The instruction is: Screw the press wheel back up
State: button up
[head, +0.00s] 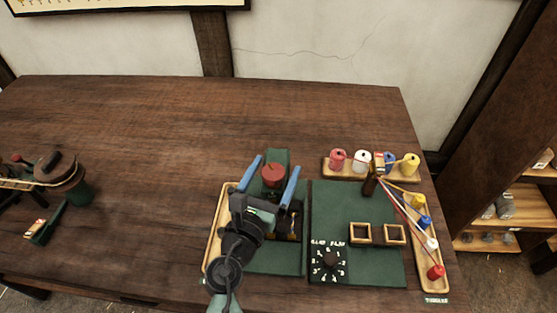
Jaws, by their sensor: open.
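The press wheel (273,174) is a red round knob on top of a dark green press (277,155), near the middle of the table. My gripper (278,164) has two blue fingers. They are apart, one to the left and one to the right of the red wheel. In this picture the wheel lies between them, with a gap on each side. I cannot tell whether the fingers are level with the wheel. The gripper's body and wrist hide the lower front of the press.
A green board (340,205) to the right carries a black numbered dial (330,263) and two small wooden frames (377,234). Coloured spools stand on a wooden tray (345,174) behind and another tray (432,262) at right. A round winding device (62,175) stands far left. The table's back left is clear.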

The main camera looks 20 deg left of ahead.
jog(key=shift+w, duration=1.35)
jog(key=c, duration=1.4)
jog(key=shift+o, duration=0.2)
